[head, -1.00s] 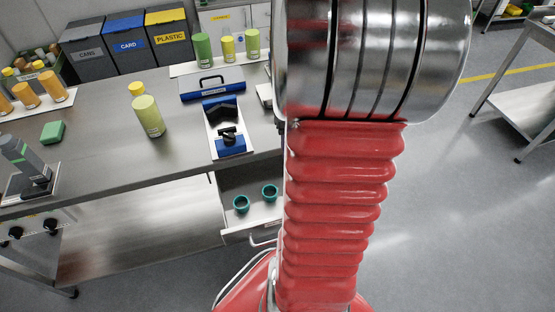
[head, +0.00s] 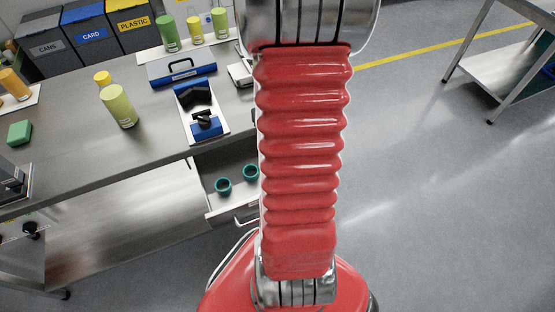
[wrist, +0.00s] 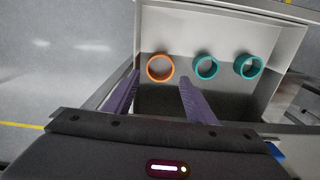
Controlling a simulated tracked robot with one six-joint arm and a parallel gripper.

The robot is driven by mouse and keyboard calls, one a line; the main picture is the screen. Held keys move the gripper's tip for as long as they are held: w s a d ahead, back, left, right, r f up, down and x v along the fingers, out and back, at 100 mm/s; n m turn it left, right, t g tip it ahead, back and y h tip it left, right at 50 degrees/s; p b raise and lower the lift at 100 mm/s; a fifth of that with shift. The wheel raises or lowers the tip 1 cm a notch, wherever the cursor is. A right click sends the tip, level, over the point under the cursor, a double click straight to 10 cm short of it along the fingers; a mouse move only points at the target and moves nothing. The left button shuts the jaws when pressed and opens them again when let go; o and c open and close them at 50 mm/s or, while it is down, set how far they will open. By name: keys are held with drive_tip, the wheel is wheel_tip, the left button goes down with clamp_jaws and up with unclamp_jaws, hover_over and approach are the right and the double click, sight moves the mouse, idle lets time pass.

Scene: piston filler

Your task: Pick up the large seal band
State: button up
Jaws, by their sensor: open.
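Three ring-shaped bands stand in an open drawer (wrist: 225,25). The orange band (wrist: 160,80) looks slightly larger than the middle teal band (wrist: 205,78) and the right teal band (wrist: 249,77). My gripper (wrist: 160,76) is open and empty in the wrist view, its two purple fingers pointing towards the orange band, one to each side of it in the picture. I cannot tell how far above it they are. In the head view the two teal bands (head: 223,186) (head: 250,173) show in the drawer; the orange band and my gripper are hidden behind my arm.
The drawer's pale walls surround the bands. The steel workbench (head: 60,150) is above and left of the drawer, with a green bottle (head: 118,106) and a blue-and-white fixture (head: 203,113). A steel table (head: 500,70) stands at the right; open floor lies between.

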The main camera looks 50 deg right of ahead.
drive_tip(key=shift+f, duration=0.65)
drive_tip(key=shift+f, duration=2.75)
drive_tip(key=shift+c, duration=0.4)
drive_tip(key=c, duration=0.7)
wheel_tip(320, 180, up, 10)
